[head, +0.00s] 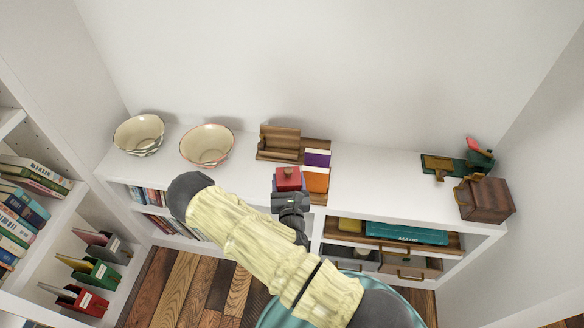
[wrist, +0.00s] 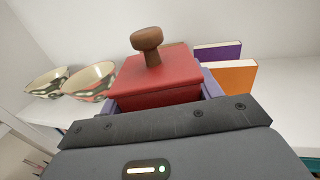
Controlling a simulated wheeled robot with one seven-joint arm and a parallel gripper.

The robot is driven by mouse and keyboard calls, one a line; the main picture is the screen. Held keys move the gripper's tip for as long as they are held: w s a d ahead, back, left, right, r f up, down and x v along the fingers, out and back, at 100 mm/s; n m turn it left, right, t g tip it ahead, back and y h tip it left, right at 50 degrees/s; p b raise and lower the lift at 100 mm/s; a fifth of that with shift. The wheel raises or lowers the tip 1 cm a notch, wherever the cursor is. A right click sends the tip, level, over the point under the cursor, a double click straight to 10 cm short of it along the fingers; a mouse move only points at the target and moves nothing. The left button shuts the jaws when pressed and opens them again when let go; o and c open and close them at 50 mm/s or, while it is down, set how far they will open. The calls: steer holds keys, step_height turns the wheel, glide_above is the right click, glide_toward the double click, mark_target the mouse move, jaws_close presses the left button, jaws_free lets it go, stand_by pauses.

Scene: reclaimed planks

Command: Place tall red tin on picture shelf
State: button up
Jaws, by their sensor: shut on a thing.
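The red tin (head: 288,179), square with a brown wooden knob on its lid, is held in my gripper (head: 289,194). In the wrist view the red tin (wrist: 155,78) stands upright just beyond the dark gripper edge, and its lower part is hidden. My gripper is shut on it. It appears in front of the books and the small brown wooden shelf (head: 279,143), which stands on the white cabinet top (head: 380,185). I cannot tell for sure whether this wooden piece is the picture shelf.
A purple book (head: 317,158) and an orange book (head: 316,180) stand close beside the tin. Two cream bowls (head: 139,133) (head: 207,145) stand to the left. A wooden box (head: 486,199) stands at the far right. The white top between books and box is clear.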

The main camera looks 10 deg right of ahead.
steer(key=w+a+r+m+h, duration=0.1)
steer(key=w+a+r+h, duration=0.1)
steer(key=r, duration=0.3)
steer(key=w+a+r+m+g+h, duration=0.1)
steer(key=w+r+h, duration=0.1)
steer(key=w+r, duration=0.2)
step_height(320, 180, up, 2)
steer(key=shift+w+a+r+m, duration=0.15)
steer(key=shift+w+a+m, duration=0.1)
steer(key=shift+a+m, duration=0.15)
